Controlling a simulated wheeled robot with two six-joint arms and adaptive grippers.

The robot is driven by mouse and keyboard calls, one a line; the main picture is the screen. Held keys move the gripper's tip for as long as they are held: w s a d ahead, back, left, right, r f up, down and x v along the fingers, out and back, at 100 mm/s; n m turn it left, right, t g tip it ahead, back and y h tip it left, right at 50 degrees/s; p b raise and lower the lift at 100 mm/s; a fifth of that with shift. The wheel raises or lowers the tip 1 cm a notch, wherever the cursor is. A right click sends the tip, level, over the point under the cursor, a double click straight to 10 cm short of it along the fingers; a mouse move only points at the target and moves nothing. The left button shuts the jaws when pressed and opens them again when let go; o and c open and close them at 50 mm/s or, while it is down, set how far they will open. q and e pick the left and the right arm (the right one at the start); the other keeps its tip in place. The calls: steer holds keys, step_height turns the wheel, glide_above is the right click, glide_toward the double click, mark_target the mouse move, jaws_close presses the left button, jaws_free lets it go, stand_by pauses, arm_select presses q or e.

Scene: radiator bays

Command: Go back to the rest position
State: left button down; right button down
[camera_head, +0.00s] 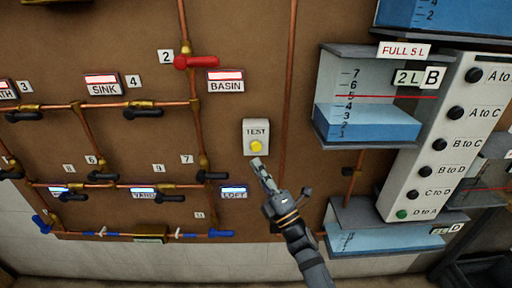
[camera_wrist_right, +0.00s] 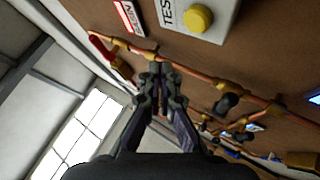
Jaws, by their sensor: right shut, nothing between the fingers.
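My right gripper (camera_head: 258,166) is shut and empty. In the head view its tips are just below the yellow button (camera_head: 256,146) of the white TEST box (camera_head: 255,128). I cannot tell from the head view whether they touch it. In the right wrist view the closed fingers (camera_wrist_right: 159,72) point up toward the board, and the yellow button (camera_wrist_right: 198,18) shows above and to the right, apart from the fingertips in the picture. My left gripper is not in view.
A board carries copper pipes with a red-handled valve (camera_head: 196,62) and several black-handled valves. Clear tanks with blue water, such as tank B (camera_head: 366,122), jut out at the right beside a white button panel (camera_head: 432,140). Bare board lies around the TEST box.

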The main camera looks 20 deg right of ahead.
stand_by(0.5)
steer(key=s+d+f+m+g+h, duration=0.3)
steer(key=d+f+m+g+h, duration=0.55)
steer(key=f+m, duration=0.6)
steer(key=s+a+f+m+g, duration=0.1)
steer(key=s+f+m+g, duration=0.4)
steer(key=s, duration=0.6)
steer(key=s+f+m+g, duration=0.3)
steer(key=s+f+g, duration=0.35)
steer(key=s, duration=0.45)
step_height(320, 180, down, 27)
steer(key=s+d, duration=0.2)
steer(key=s+d+f+g, duration=0.1)
steer(key=s+f+g, duration=0.1)
steer(key=s+f, duration=1.4)
steer(key=s, duration=0.2)
steer(key=shift+s+d+f, duration=0.25)
steer(key=shift+s+d, duration=0.05)
steer(key=shift+s, duration=0.05)
